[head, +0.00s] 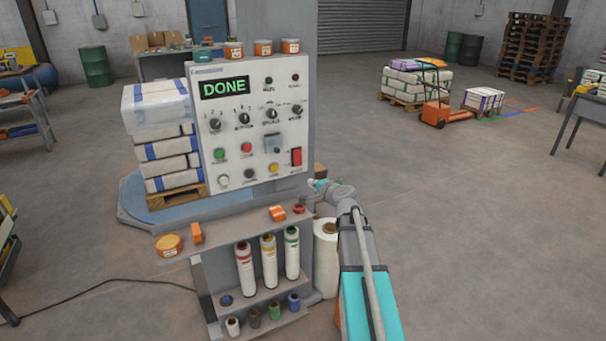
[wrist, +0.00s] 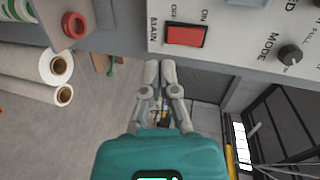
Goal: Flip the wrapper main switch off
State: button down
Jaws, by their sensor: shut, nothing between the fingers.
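The wrapper main switch is a red rocker (head: 296,157) at the lower right of the control panel (head: 262,90). In the wrist view the red rocker (wrist: 185,35) sits beside the lettering MAIN, ON and OFF. I cannot tell which way it is tilted. My gripper (wrist: 159,66) is shut and empty. Its fingertips show just past the panel's edge, close to the switch but apart from it in the picture. In the head view my arm reaches in at the panel's lower right corner, and the fingers are hard to make out there.
The panel display (head: 224,87) reads DONE. A mode knob (wrist: 290,54) is near the switch. A shelf (head: 240,226) below the panel carries tape rolls and orange items. A large film roll (head: 326,262) stands beside my arm. Wrapped sacks (head: 165,155) stand left of the panel.

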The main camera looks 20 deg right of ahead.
aim_at(298, 158)
jog(key=d, duration=0.1)
jog(key=d+m, duration=0.1)
jog(key=d+h, duration=0.1)
jog(key=shift+w+d+r+m+t, duration=0.15)
jog(key=shift+d+r+m+t, duration=0.15)
jog(key=shift+m, duration=0.1)
jog(key=shift+a+f, duration=0.1)
jog(key=w+f+b, duration=0.2)
jog(key=w, duration=1.1)
jog(key=shift+w+a+f+b, duration=0.2)
jog(key=shift+w+a+b, duration=0.05)
jog(key=shift+w+b, duration=0.15)
jog(key=shift+f, duration=0.1)
jog(key=shift+w+f+b, duration=0.35)
jog(key=shift+w+b, duration=0.05)
jog(key=shift+w, duration=0.05)
jog(key=shift+s, duration=0.15)
